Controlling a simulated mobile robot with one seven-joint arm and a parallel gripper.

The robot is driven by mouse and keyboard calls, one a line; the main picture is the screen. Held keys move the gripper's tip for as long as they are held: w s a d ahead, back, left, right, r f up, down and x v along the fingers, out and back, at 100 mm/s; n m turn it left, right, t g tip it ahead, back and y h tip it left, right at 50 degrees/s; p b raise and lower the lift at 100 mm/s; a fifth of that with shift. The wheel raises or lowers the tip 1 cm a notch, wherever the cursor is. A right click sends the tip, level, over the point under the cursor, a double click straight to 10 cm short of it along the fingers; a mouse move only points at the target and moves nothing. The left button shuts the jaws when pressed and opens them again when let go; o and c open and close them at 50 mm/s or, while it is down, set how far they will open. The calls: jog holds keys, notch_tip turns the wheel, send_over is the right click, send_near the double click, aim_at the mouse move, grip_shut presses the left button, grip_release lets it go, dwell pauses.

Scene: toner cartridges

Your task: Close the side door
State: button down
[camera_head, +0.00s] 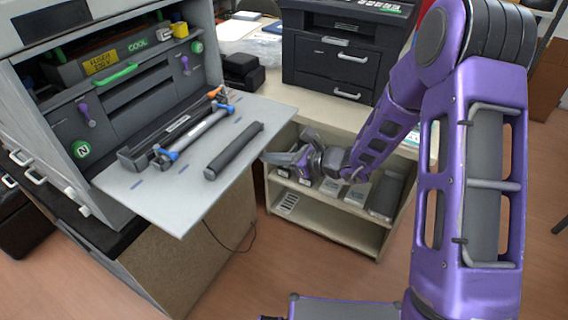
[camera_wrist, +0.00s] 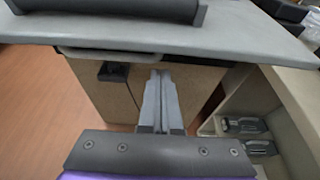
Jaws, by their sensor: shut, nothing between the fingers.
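The side door is a flat grey panel (camera_head: 178,205) folded down level from the open grey printer (camera_head: 50,95). A black toner unit (camera_head: 160,145), a roller with blue ends (camera_head: 192,135) and a dark cylinder (camera_head: 234,151) lie on it. My gripper (camera_head: 268,158) is shut and empty, just right of the panel's right edge. In the wrist view the closed fingers (camera_wrist: 160,76) point at the door (camera_wrist: 140,34), with their tips just below its near edge in the picture. I cannot tell whether they touch it.
A black printer (camera_head: 345,50) sits on the counter above. The printer stands on a brown cabinet (camera_head: 190,260) with a dangling cable. The floor in front is clear.

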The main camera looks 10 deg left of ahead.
jog(key=shift+s+r, duration=0.1)
jog(key=shift+r, duration=1.2)
jog(key=shift+r, duration=0.15)
